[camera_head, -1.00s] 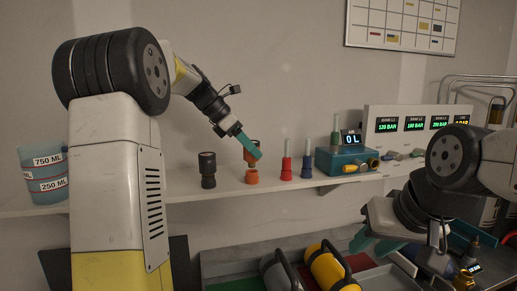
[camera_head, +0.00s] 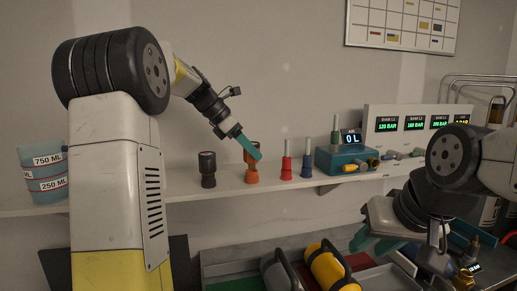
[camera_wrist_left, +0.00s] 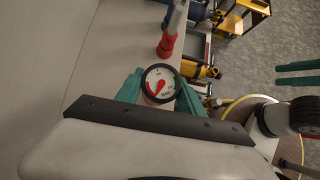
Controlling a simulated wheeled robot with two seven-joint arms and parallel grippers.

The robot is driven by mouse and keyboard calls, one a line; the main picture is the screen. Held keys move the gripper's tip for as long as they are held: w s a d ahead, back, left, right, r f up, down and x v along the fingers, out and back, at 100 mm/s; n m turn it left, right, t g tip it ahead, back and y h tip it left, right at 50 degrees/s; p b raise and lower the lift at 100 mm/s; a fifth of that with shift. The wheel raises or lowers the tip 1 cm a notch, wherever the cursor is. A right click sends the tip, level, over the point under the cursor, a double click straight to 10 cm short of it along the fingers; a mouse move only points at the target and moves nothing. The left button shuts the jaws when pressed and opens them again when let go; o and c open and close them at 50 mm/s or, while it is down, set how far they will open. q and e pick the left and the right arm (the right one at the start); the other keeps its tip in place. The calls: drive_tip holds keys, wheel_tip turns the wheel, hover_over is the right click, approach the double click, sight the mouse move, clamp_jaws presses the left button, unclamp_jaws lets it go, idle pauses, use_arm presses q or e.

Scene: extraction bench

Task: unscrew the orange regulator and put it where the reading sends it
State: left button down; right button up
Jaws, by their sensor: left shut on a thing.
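The orange regulator (camera_head: 252,177) stands upright on the wall shelf, partly hidden by my left fingers. My left gripper (camera_head: 249,148) comes down on it from the upper left and is shut on its upper part. In the left wrist view, a round dial gauge (camera_wrist_left: 160,84) sits between the teal fingers of my left gripper (camera_wrist_left: 160,90). The gauge has a white face with red and green zones, and its red needle points toward the lower left, by the red zone. My right gripper (camera_head: 382,250) is open and empty low at the right, with its teal fingers apart.
A black fitting (camera_head: 207,169) stands left of the regulator; red (camera_head: 286,169) and blue (camera_head: 306,168) ones stand right. A teal box (camera_head: 345,160) has a display reading 0 L. Bank displays (camera_head: 387,124) stand behind. A tray (camera_head: 225,263) below holds grey and yellow cylinders (camera_head: 328,266).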

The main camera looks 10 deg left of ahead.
use_arm(q)
drive_tip(key=shift+f, duration=0.95)
drive_tip(key=c, duration=0.7)
unclamp_jaws()
drive_tip(key=shift+f, duration=0.1)
drive_tip(key=shift+o, duration=0.2)
drive_tip(key=v, duration=0.8)
drive_tip(key=s+d+f+m+t+y, duration=0.1)
drive_tip(key=s+f+m, duration=0.3)
drive_tip(key=s+m, duration=0.3)
drive_tip(key=s+d+f+m+t+y, duration=0.1)
drive_tip(key=s+f+m, duration=0.3)
drive_tip(key=s+m, duration=0.4)
drive_tip(key=s+d+f+m+t+y, duration=0.1)
drive_tip(key=s+f+m+y, duration=0.2)
drive_tip(key=s+f+m, duration=0.2)
drive_tip(key=s+m, duration=0.3)
drive_tip(key=s, duration=0.3)
drive_tip(key=shift+s, duration=0.4)
